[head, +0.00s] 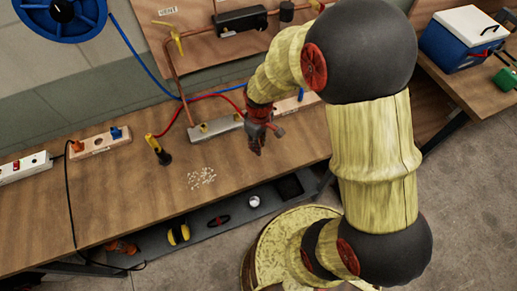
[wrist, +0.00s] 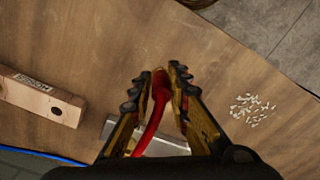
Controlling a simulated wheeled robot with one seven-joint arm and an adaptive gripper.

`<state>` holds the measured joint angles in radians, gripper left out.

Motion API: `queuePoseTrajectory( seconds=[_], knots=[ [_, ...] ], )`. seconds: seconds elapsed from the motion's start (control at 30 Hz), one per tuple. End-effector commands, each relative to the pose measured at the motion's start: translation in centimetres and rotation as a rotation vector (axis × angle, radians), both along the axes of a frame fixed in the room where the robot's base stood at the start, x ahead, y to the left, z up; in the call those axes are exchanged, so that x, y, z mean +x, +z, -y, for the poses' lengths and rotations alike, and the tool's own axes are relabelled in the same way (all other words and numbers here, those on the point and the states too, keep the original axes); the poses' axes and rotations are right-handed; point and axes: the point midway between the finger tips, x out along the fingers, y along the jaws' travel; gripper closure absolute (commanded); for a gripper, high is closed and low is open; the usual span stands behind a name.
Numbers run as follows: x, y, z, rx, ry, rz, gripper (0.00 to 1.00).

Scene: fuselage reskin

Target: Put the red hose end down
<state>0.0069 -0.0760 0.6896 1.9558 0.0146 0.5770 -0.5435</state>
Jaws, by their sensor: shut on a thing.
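My gripper (head: 257,146) is over the workbench (head: 110,188), in front of the grey metal block. In the wrist view my gripper (wrist: 157,78) is shut on the red hose (wrist: 152,122), whose end shows between the two fingertips. The hose runs back from the jaws toward the gripper's palm. In the head view the red hose (head: 212,96) arcs from the left of the grey block up to my gripper. Its end is mostly hidden there. The bare benchtop (wrist: 110,45) shows beneath the fingertips; the height of the hose end above it is hard to tell.
The grey metal block (head: 217,128) lies behind the gripper. A wooden block with a hole (wrist: 40,98) is to the left in the wrist view. Small white bits (head: 201,178) are scattered left of the gripper. A yellow-and-black tool (head: 158,150) stands further left.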

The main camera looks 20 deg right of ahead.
Motion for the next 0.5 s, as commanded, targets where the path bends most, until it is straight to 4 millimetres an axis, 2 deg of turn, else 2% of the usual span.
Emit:
queuePoseTrajectory(
  seconds=[0.23,0.5],
  knots=[
    [0.2,-3.2,0.0,0.000,0.000,-0.004,1.00],
    [0.3,-3.4,0.0,0.000,0.000,0.000,1.00]
  ],
)
